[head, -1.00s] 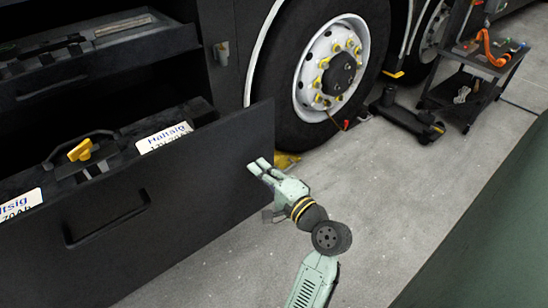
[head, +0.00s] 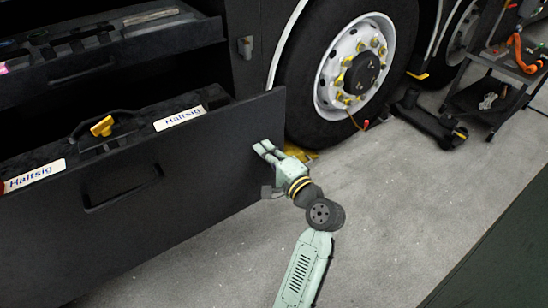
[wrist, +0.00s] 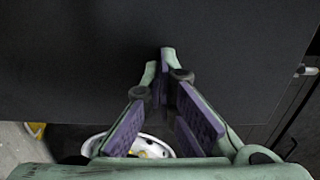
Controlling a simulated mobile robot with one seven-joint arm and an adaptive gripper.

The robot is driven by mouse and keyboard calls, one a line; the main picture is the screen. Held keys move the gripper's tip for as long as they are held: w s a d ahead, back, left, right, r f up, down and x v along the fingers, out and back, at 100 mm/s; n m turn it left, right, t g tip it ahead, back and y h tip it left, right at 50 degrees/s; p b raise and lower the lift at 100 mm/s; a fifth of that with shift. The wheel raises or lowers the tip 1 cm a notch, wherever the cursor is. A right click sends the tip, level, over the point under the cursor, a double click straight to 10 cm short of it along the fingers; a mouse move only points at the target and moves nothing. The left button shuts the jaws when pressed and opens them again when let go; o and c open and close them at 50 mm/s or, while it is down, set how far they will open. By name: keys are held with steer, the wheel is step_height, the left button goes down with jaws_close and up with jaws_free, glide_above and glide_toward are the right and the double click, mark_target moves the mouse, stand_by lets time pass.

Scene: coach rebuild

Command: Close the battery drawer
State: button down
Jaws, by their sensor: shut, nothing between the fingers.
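The battery drawer is the lower black drawer; its wide front panel (head: 190,180) stands out from the coach side, so the drawer is open. Inside it are batteries with white labels (head: 180,118) and a yellow part (head: 102,127). A recessed handle (head: 122,187) is in the panel. My gripper (head: 259,148) has its fingers together, with the tips at the panel's outer face near its right end. In the wrist view the fingertips (wrist: 164,60) point at the dark panel (wrist: 80,60), with nothing visible between them. Actual contact is hard to tell.
An upper drawer (head: 110,50) with items also stands out above. A coach wheel (head: 350,75) is right of the panel, with a yellow object (head: 300,155) on the floor beside it. A black cart (head: 500,85) stands far right.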

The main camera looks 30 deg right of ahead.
steer(key=w+b, duration=0.3)
steer(key=w, duration=2.7)
steer(key=shift+r, duration=0.2)
steer(key=shift+w+a+r, duration=0.1)
steer(key=shift+r, duration=0.05)
